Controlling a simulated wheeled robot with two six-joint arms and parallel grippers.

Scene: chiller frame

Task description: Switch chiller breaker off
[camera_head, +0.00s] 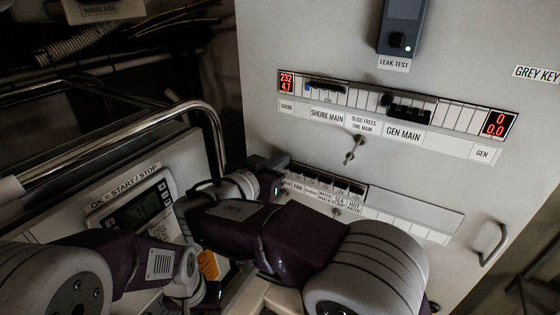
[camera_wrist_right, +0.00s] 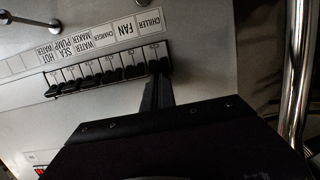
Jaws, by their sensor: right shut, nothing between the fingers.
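The lower breaker row (camera_head: 330,182) is on the pale panel and also shows in the right wrist view (camera_wrist_right: 100,75), upside down. Its labels there include CHILLER (camera_wrist_right: 149,20), FAN (camera_wrist_right: 124,28), CHARGER and HOT WATER. My right gripper (camera_head: 281,162) is shut and empty at the left end of this row. In the right wrist view its fingers (camera_wrist_right: 158,92) reach the row's end below the CHILLER label, at or very near that breaker. They partly cover it, so contact and lever position cannot be told. My left arm (camera_head: 150,262) is at lower left; its fingers are not visible.
Above is another breaker row with SHORE MAIN (camera_head: 327,117) and GEN MAIN (camera_head: 404,134) labels and red displays (camera_head: 287,81). A slide knob (camera_head: 354,150) sits between the rows. A metal rail (camera_head: 130,140) and a controller display (camera_head: 140,208) are at left. A handle (camera_head: 491,245) is at right.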

